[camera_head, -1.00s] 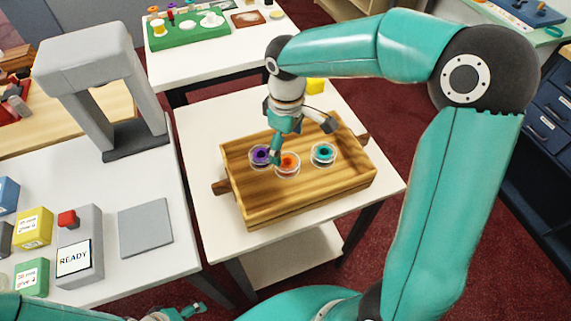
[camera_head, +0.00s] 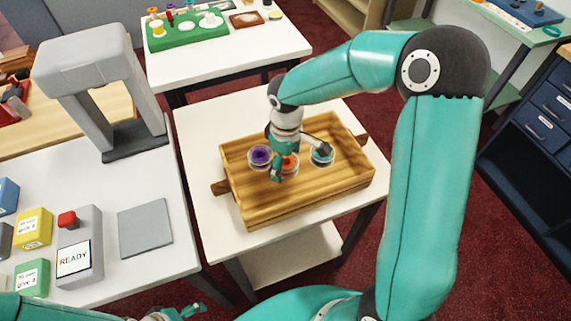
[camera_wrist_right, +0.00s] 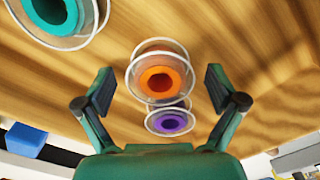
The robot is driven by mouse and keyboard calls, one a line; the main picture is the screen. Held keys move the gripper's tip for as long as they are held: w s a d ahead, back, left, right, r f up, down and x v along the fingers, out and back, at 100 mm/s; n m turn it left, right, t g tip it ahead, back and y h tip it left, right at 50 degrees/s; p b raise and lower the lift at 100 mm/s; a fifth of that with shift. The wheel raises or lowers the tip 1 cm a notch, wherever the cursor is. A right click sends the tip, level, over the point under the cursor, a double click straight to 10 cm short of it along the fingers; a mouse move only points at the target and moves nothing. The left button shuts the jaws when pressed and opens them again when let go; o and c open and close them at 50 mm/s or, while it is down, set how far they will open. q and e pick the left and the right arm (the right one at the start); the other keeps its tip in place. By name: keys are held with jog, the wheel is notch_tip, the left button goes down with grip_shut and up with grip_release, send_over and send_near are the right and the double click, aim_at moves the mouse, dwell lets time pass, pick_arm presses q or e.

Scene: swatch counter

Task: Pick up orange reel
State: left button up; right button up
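The orange reel (camera_head: 290,163) stands in the wooden tray (camera_head: 306,199), between the purple reel and the teal reel. In the wrist view the orange reel (camera_wrist_right: 160,79) lies between the two fingers of my right gripper (camera_wrist_right: 160,90), with a gap on each side. My right gripper (camera_head: 280,172) is open and over the orange reel in the head view, partly hiding it. The purple reel (camera_head: 260,156) is just left of it and the teal reel (camera_head: 322,155) is to the right. My left gripper (camera_head: 190,311) is at the bottom edge, small and partly cut off.
The tray stands on a white table (camera_head: 215,215). To the left are a grey press-like frame (camera_head: 85,70), a box reading READY (camera_head: 76,262) with a red button, a grey pad (camera_head: 145,226) and several coloured boxes. A green tray (camera_head: 188,32) stands on the far table.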

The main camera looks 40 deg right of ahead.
jog(key=c, duration=1)
jog(key=shift+c, duration=0.2)
jog(key=shift+r, duration=0.1)
